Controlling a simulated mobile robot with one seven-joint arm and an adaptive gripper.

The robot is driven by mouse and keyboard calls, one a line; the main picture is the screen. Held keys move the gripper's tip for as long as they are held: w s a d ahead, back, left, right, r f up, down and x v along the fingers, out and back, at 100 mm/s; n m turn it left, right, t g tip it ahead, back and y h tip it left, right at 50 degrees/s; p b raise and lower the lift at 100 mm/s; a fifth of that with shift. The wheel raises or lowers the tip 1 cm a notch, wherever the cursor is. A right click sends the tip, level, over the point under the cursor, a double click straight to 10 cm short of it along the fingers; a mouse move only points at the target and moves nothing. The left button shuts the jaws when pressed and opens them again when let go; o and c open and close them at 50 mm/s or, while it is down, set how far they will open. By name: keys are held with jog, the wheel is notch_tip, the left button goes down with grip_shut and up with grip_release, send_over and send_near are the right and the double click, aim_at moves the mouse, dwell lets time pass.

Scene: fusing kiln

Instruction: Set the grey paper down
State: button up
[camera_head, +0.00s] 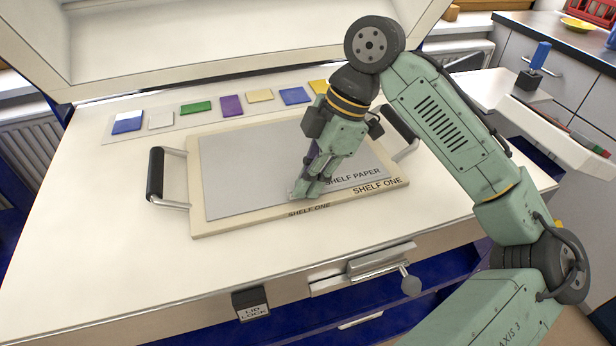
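The grey paper (246,170), printed "SHELF PAPER", lies flat over the cream board marked "SHELF ONE" (196,217). The board's rim shows around the paper's front and left sides. The board sits on the kiln's pale top between two dark handles. My gripper (305,190) points down at the paper's front part, left of the printed words. Its fingertips are at or very near the paper's surface. The fingers look close together, but whether they pinch the paper is too small to tell. My arm hides part of the paper's right side.
A row of coloured glass pieces (197,107) lies on a strip behind the board. The left handle (156,174) and right handle (400,124) flank the board. The raised lid (200,45) stands behind. A lid lock (250,303) and latch (375,263) are at the front.

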jog(key=o, duration=0.3)
jog(key=v, duration=1.2)
jog(key=shift+w+r, duration=0.1)
